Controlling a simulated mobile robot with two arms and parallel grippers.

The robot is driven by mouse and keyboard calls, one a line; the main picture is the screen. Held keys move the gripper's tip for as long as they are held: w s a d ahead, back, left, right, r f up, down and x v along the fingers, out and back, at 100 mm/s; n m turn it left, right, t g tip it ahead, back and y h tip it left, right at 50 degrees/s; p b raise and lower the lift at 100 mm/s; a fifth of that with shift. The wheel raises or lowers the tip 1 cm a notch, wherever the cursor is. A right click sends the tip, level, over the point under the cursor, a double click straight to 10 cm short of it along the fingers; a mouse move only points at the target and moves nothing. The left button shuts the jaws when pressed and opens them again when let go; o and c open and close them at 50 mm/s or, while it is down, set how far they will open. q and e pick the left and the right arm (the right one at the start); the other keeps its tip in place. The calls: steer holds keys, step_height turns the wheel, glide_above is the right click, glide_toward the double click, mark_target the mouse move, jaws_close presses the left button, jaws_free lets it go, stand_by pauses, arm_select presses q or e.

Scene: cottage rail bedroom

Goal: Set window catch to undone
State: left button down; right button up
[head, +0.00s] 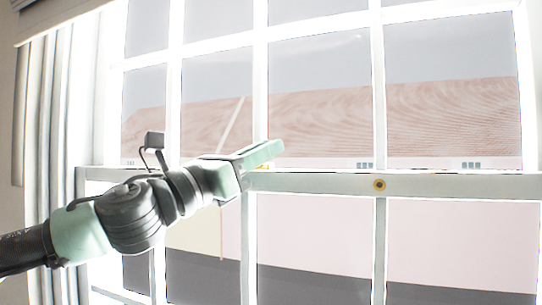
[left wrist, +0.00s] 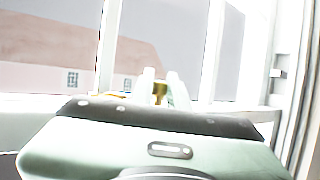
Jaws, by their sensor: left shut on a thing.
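The window catch (left wrist: 160,88) shows as a small brass piece between my fingertips in the left wrist view; most of it is hidden by the fingers and the gripper body. My left gripper (head: 268,152) is at the window's middle rail (head: 320,182) in the head view, shut on the catch. In the left wrist view its pale fingers (left wrist: 162,86) stand on both sides of the brass. I cannot tell which way the catch is turned. My right gripper is in neither view.
A round brass fitting (head: 379,184) sits on the middle rail to the right of my gripper. White glazing bars (head: 378,70) divide the panes. A pale curtain (head: 45,130) hangs at the left, below a blind (head: 60,18).

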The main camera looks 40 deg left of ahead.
arm_select(q)
steer(key=shift+s+a+m+g+h, duration=0.3)
steer(key=shift+m+h, duration=0.2)
steer(key=shift+h, duration=0.5)
steer(key=s+a+m+g+h+p, duration=0.1)
steer(key=m+g+h, duration=0.1)
steer(key=g+h, duration=0.1)
steer(key=a+m+g+h+p, duration=0.1)
steer(key=m+g+h+p, duration=0.1)
steer(key=m+g+h, duration=0.1)
steer(key=s+a+m+g+h+p, duration=0.1)
steer(key=m+g+h, duration=0.1)
steer(key=h, duration=0.3)
steer(key=shift+s+r+m+g+h, duration=0.3)
steer(key=shift+m+g, duration=0.1)
steer(key=shift+g, duration=0.4)
steer(key=shift+f, duration=0.1)
steer(key=c, duration=1.5)
jaws_free()
steer(key=shift+o, duration=0.6)
steer(key=shift+f, duration=0.1)
steer(key=shift+d, duration=0.1)
